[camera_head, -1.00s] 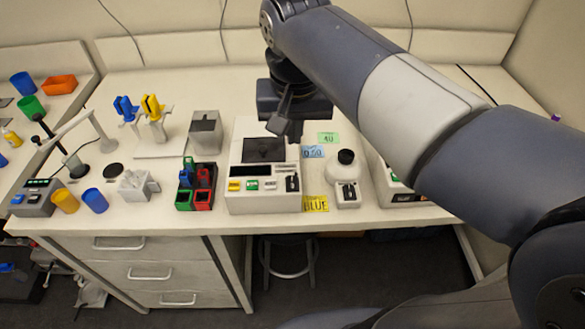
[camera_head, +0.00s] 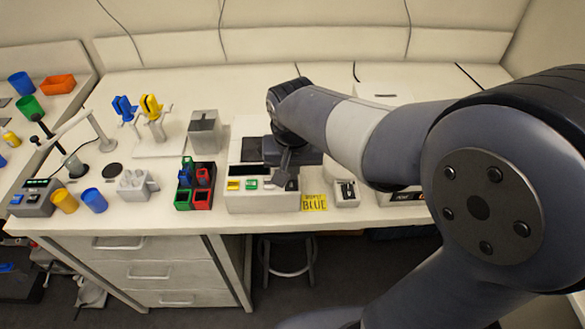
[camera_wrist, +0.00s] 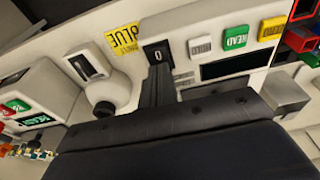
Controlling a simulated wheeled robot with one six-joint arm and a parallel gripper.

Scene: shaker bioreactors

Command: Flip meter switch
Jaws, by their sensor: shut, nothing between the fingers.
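The meter (camera_head: 262,201) is a white box on the bench with a small dark display, a green READ button (camera_wrist: 235,38), a yellow and a white button, and a black rocker switch (camera_wrist: 158,53) marked 0 at one end. The switch shows upside down in the wrist view. My gripper (camera_head: 281,180) is shut and empty, pointing down over the front panel beside the switch. In the wrist view its fingertips (camera_wrist: 159,72) are right at the switch's edge; I cannot tell whether they touch it. The arm partly hides the meter's top.
A yellow note (camera_head: 314,203) reading BLUE lies right of the meter. A coloured cuvette rack (camera_head: 183,203) stands close on the left. A grey box (camera_head: 205,132) is behind.

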